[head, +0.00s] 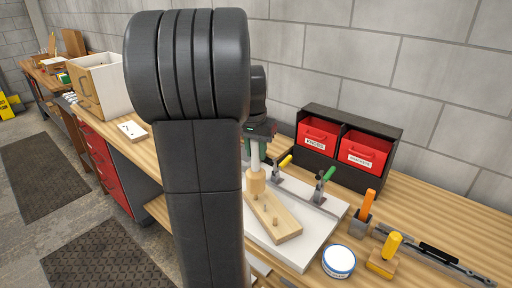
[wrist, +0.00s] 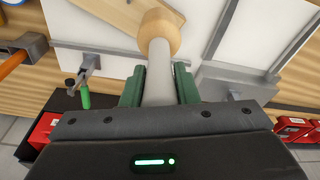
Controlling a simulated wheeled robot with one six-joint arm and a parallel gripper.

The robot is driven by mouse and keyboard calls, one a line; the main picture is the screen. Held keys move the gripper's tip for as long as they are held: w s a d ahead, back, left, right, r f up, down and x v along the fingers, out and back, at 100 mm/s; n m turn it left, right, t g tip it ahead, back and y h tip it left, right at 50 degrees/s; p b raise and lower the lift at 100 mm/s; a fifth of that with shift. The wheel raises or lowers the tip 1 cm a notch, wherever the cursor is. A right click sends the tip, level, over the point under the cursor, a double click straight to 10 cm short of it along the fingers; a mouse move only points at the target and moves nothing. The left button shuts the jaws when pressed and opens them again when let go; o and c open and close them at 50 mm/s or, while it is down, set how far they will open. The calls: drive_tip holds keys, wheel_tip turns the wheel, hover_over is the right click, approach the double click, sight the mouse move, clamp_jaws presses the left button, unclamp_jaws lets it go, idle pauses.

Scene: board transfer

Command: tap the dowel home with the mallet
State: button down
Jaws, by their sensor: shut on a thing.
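My gripper (head: 256,148) is shut on the pale grey handle of the mallet (head: 255,182), whose round wooden head hangs down. In the wrist view the green fingers of my gripper (wrist: 160,82) close on both sides of the handle, and the mallet's head (wrist: 159,30) points away from me. The wooden board (head: 284,222) lies on a white fixture plate (head: 317,215). Short pegs, one of them a dowel (head: 274,221), stand up from it. The mallet head is over the board's far end; I cannot tell whether it touches. It may hide part of the board.
Toggle clamps with a green handle (head: 327,174) and a yellow handle (head: 285,160) stand at the plate's back. Behind is a black rack with red bins (head: 363,152). A round tin (head: 338,261), an orange-handled tool (head: 367,202) and a yellow-handled tool (head: 391,246) stand to the right.

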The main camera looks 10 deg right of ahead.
drive_tip(key=shift+f, duration=0.55)
wheel_tip(320, 180, up, 2)
drive_tip(key=shift+r+p, duration=0.2)
drive_tip(key=shift+p, duration=0.8)
drive_tip(key=shift+f, duration=0.1)
drive_tip(key=shift+f+b, duration=1)
drive_tip(key=shift+f, duration=0.35)
